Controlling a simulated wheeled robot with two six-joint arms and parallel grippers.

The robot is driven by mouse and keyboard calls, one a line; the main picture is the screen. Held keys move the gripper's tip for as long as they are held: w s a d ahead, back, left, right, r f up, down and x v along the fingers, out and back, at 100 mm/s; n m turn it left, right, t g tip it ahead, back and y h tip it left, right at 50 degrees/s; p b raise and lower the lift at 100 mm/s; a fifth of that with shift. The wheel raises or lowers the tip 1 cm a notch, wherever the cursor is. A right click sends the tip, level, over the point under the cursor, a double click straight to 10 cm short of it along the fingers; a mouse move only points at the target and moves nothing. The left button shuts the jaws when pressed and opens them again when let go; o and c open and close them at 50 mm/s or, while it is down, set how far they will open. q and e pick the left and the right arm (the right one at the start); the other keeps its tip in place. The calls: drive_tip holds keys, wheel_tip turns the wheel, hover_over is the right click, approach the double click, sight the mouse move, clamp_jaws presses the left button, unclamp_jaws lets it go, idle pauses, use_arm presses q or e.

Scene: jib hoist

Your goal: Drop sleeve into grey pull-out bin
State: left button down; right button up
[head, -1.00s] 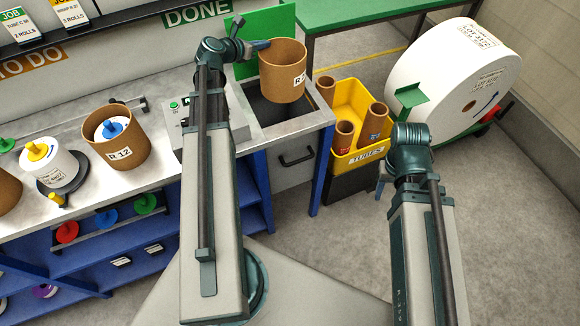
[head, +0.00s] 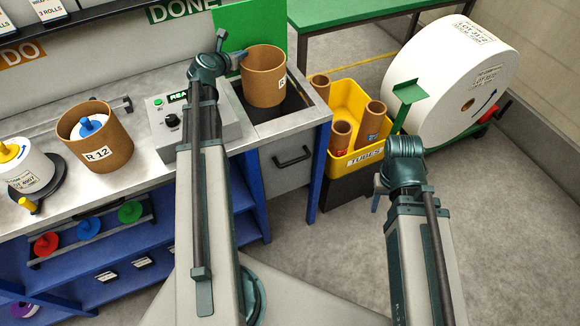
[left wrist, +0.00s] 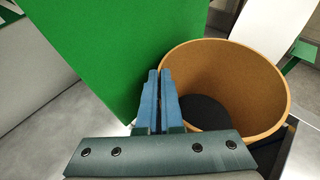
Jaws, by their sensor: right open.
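The sleeve, a brown open cardboard cylinder with a white label (head: 264,78), is upright at the dark opening of the grey pull-out bin (head: 290,160) at the bench's right end. It also shows in the left wrist view (left wrist: 235,85), with darkness through its open bottom. My left gripper (head: 238,58) is shut on the sleeve's left wall; its blue fingers (left wrist: 160,98) straddle the rim. Whether the sleeve's lower edge is inside the bin is hard to tell. My right gripper (head: 376,200) is open, pointing down over the floor, away from the bin; its fingers are mostly hidden.
A green panel (head: 255,30) stands behind the bin. A control box (head: 190,128) sits left of it. Another sleeve marked R 12 (head: 95,138) stands on the bench. A yellow tubes bin (head: 350,95) and a large white roll (head: 460,75) are to the right.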

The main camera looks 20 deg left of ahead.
use_arm(q)
wheel_tip(320, 180, down, 4)
drive_tip(key=b, duration=0.2)
drive_tip(key=shift+r+b, duration=0.2)
drive_tip(key=shift+b, duration=0.2)
drive_tip(key=c, duration=1)
unclamp_jaws()
drive_tip(key=shift+p+v, duration=2.7)
drive_tip(key=shift+v, duration=4.25)
